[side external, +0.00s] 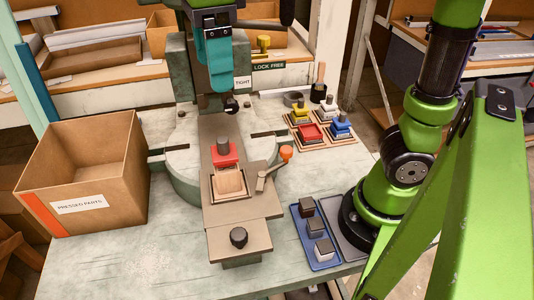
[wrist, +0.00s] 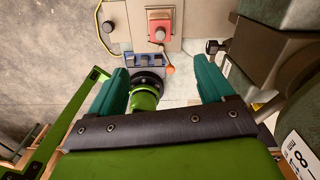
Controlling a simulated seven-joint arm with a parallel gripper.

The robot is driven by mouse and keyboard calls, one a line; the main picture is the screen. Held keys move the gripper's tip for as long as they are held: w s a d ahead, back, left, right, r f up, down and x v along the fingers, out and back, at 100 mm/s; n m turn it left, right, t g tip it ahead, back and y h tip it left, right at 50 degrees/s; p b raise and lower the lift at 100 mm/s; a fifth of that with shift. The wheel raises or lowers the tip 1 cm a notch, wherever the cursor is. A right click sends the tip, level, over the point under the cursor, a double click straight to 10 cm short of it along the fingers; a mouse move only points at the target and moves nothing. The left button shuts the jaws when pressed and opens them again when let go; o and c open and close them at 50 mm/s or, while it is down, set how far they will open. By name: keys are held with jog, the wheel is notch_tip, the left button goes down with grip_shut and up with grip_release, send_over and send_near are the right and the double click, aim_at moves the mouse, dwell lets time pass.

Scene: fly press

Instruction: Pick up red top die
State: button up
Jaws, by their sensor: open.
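The red top die (side external: 225,157) is a red block with a grey stem. It stands upright on the press slide plate (side external: 225,245), just behind a square wooden-coloured nest (side external: 230,184). In the wrist view the red die (wrist: 159,34) shows at the top, beyond and between my fingers. My gripper (side external: 217,85) hangs in front of the press column, well above the die. Its teal fingers (wrist: 163,70) are spread apart with nothing between them. In the side view one finger mostly hides the other.
A cardboard box (side external: 85,175) stands at the left. A lever with an orange ball (side external: 286,153) is right of the die. A blue tray (side external: 323,256) of small blocks lies front right. Coloured dies, including a yellow one (side external: 300,114), stand at the back right.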

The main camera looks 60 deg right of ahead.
aim_at(222, 139)
notch_tip(222, 139, down, 16)
jog(key=shift+r, duration=0.1)
jog(key=c, duration=1.3)
jog(key=shift+c, duration=0.3)
jog(key=shift+r, duration=0.15)
